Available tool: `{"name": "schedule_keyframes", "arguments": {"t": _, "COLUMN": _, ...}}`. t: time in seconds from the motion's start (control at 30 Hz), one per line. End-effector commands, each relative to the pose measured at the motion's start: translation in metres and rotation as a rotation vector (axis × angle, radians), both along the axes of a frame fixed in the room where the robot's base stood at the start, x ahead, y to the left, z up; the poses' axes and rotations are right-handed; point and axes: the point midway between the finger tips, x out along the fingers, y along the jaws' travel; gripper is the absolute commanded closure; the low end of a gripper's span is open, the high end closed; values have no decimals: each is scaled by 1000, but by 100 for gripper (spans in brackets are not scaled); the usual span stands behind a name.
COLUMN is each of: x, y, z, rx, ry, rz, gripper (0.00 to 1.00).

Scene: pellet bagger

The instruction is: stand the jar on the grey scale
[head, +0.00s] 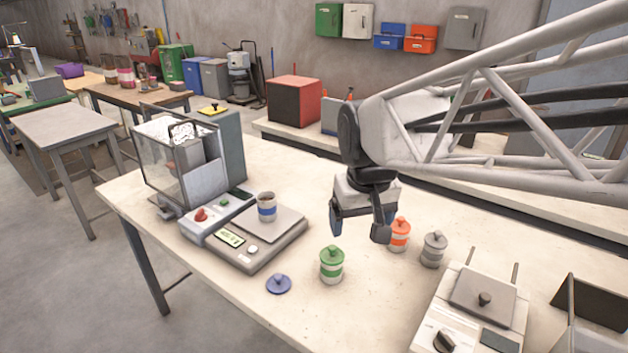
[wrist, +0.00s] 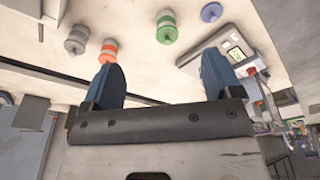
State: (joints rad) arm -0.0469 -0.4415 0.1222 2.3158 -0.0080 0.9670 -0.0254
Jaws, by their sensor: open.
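An open jar (head: 267,207) with a blue band stands upright on the plate of the grey scale (head: 250,262), toward the plate's back left. The jar has no lid on and its inside looks dark. A blue lid (head: 278,284) lies on the table in front of the scale; it also shows in the wrist view (wrist: 211,12). My gripper (head: 358,226) is open and empty, above the table to the right of the scale and apart from the jar. The wrist view shows its two blue fingers (wrist: 160,78) spread and part of the scale; I cannot make out the jar there.
Lidded jars stand right of the scale: green (head: 332,266), orange (head: 399,235) and grey (head: 433,250). A clear-walled machine (head: 168,165) is behind the scale at left. A press-like device (head: 470,310) is at front right. Bare table lies between the scale and my gripper.

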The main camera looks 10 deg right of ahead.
Motion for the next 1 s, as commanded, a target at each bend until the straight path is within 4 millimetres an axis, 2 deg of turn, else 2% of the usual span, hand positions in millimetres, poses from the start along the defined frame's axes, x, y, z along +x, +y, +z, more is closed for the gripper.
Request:
{"name": "schedule_keyframes", "arguments": {"t": 0.03, "x": -16, "y": -4, "z": -2, "rx": 1, "ry": -8, "rz": -11, "gripper": 16}}
{"name": "schedule_keyframes", "arguments": {"t": 0.2, "x": -62, "y": -13, "z": -15, "rx": 3, "ry": -27, "rz": -47, "gripper": 16}}
{"name": "schedule_keyframes", "arguments": {"t": 0.43, "x": -106, "y": -20, "z": -32, "rx": 7, "ry": -49, "rz": -84, "gripper": 16}}
{"name": "schedule_keyframes", "arguments": {"t": 0.6, "x": -119, "y": -22, "z": -38, "rx": 7, "ry": -54, "rz": -94, "gripper": 16}}
{"name": "schedule_keyframes", "arguments": {"t": 1.0, "x": -120, "y": -22, "z": -39, "rx": 7, "ry": -54, "rz": -95, "gripper": 16}}
